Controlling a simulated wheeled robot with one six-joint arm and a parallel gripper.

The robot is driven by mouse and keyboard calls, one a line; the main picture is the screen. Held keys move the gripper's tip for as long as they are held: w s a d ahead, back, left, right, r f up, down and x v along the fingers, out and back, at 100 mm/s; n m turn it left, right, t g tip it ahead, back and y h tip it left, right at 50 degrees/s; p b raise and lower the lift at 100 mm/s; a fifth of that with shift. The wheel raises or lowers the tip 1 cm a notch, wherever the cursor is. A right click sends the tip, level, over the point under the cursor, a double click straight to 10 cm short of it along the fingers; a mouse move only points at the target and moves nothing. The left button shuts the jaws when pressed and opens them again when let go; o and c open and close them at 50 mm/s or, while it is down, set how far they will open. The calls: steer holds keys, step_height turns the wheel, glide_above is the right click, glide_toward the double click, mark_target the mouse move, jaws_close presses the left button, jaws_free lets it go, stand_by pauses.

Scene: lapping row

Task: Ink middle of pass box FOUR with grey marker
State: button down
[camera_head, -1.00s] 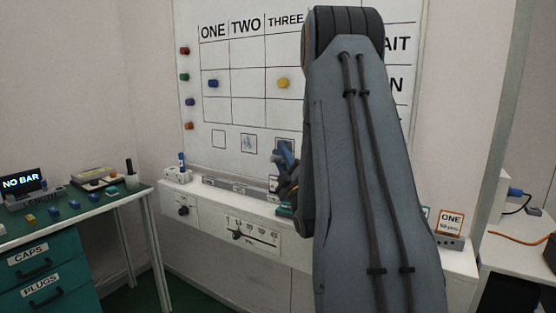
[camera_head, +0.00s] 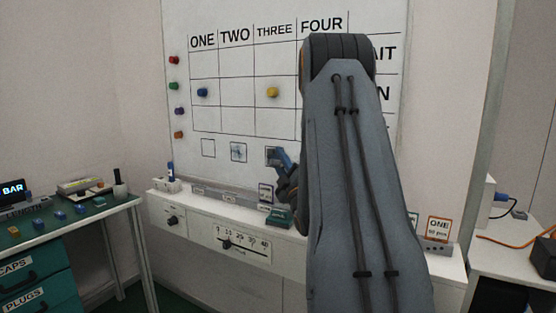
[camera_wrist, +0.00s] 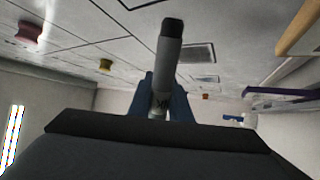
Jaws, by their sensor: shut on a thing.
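My gripper (camera_wrist: 160,98) is shut on a grey marker (camera_wrist: 167,65) with a dark tip, held between blue fingers. In the head view my gripper (camera_head: 286,163) is in front of the lower board, just right of the third box. The whiteboard (camera_head: 232,117) has headings ONE to FOUR, with FOUR (camera_head: 322,24) readable. Below its grid is a row of small boxes: the first (camera_head: 208,148) looks empty, and the second (camera_head: 238,152) has grey-blue marks. My arm hides the box under FOUR. I cannot tell whether the marker tip touches the board.
A white ledge (camera_head: 225,204) with a slider panel runs below the board; a teal block (camera_head: 279,218) and small cards stand on it. Blue (camera_head: 202,92) and yellow (camera_head: 272,92) magnets are on the grid.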

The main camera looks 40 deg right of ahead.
steer(key=shift+w+d+b, duration=0.3)
steer(key=shift+d, duration=0.4)
stand_by(0.6)
steer(key=shift+s+d, duration=1.6)
steer(key=shift+s, duration=2.45)
steer(key=w+a+r+b, duration=0.3)
steer(key=w+b, duration=0.3)
steer(key=w, duration=0.2)
steer(key=shift+a+r+b, duration=0.15)
steer(key=shift+b, duration=0.15)
stand_by(1.5)
